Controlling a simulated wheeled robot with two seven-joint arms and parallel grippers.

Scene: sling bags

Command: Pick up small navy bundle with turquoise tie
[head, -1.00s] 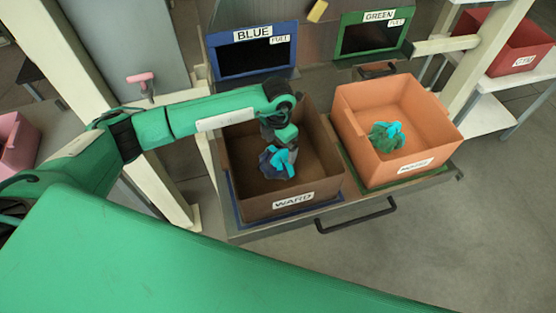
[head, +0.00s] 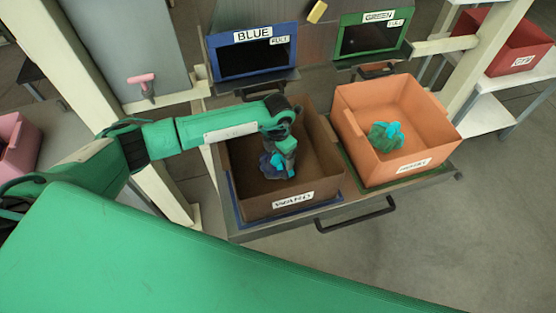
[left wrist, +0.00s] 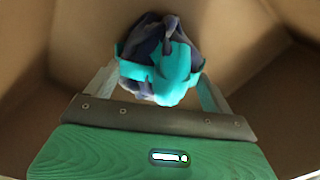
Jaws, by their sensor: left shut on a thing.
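The small navy bundle (head: 268,168) with a turquoise tie is inside the brown bin (head: 317,187) labelled WARD. My left gripper (head: 280,160) reaches down into that bin and is shut on the bundle. In the left wrist view the navy cloth and turquoise tie (left wrist: 160,80) sit between the two fingers of the left gripper (left wrist: 160,68). The fingertips are partly hidden by the tie. I cannot tell whether the bundle touches the bin floor. My right gripper is not in view.
An orange bin (head: 372,100) to the right holds a green bundle with a turquoise tie (head: 386,137). Framed panels labelled BLUE (head: 252,55) and GREEN (head: 372,38) stand behind the bins. A black handle (head: 355,217) is at the front. A red bin (head: 515,45) sits on a shelf at far right.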

